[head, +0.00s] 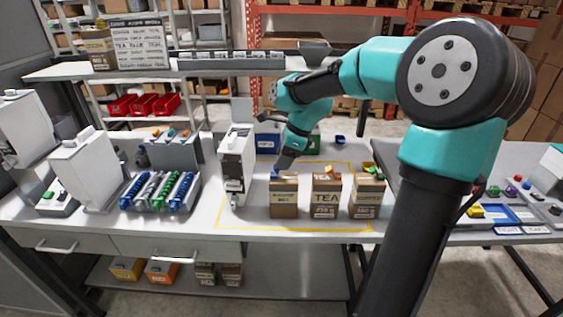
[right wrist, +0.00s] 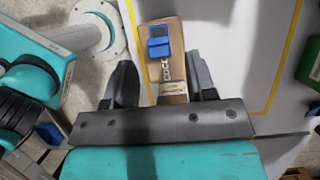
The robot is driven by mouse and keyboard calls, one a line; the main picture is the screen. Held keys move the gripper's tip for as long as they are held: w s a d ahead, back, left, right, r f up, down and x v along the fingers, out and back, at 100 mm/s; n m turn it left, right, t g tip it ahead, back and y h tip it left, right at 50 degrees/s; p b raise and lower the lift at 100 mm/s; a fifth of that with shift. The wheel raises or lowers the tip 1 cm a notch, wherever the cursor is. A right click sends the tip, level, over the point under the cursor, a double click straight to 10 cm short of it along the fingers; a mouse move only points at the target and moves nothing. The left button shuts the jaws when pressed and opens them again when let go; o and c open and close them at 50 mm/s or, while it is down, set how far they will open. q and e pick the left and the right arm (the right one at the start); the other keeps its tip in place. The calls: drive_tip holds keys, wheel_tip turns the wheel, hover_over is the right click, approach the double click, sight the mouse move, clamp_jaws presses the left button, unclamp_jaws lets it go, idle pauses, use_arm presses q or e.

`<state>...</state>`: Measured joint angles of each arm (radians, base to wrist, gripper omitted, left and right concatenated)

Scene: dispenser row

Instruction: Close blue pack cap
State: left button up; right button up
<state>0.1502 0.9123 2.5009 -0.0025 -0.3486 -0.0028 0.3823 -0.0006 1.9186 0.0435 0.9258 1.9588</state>
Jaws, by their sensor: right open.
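The blue pack is a brown carton (head: 284,199), leftmost of three cartons in the yellow-outlined area. In the right wrist view its blue cap (right wrist: 158,44) sits at the far part of the carton, with a pale chain-like strip beside it. I cannot tell whether the cap is closed. My right gripper (head: 283,164) is above this carton in the head view. In the right wrist view my right gripper (right wrist: 160,65) is open, one finger on each side of the carton, holding nothing. My left gripper is not in view.
Close to the right stand the TEA carton (head: 326,198) and the COFFEE carton (head: 367,198). A white dispenser (head: 236,165) stands just left. Racks of blue and green tubes (head: 160,190) lie further left. The front strip inside the yellow outline is clear.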

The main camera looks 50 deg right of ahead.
drive_tip(key=shift+x, duration=1.05)
drive_tip(key=c, duration=0.9)
drive_tip(key=shift+c, duration=0.2)
drive_tip(key=shift+w+a, duration=0.1)
drive_tip(key=shift+w+a+g+h, duration=0.2)
drive_tip(key=shift+g+h, duration=0.45)
drive_tip(key=shift+g, duration=0.1)
drive_tip(key=shift+w+a+g+h, duration=0.25)
drive_tip(key=shift+g+h, duration=0.4)
drive_tip(key=shift+g, duration=0.1)
drive_tip(key=shift+w+a+g+h, duration=0.1)
drive_tip(key=shift+w+g+h, duration=0.05)
drive_tip(key=shift+g+h, duration=0.4)
drive_tip(key=shift+w+a+g+h, duration=0.15)
drive_tip(key=shift+w+g+h, duration=0.05)
drive_tip(key=shift+g+h, duration=0.3)
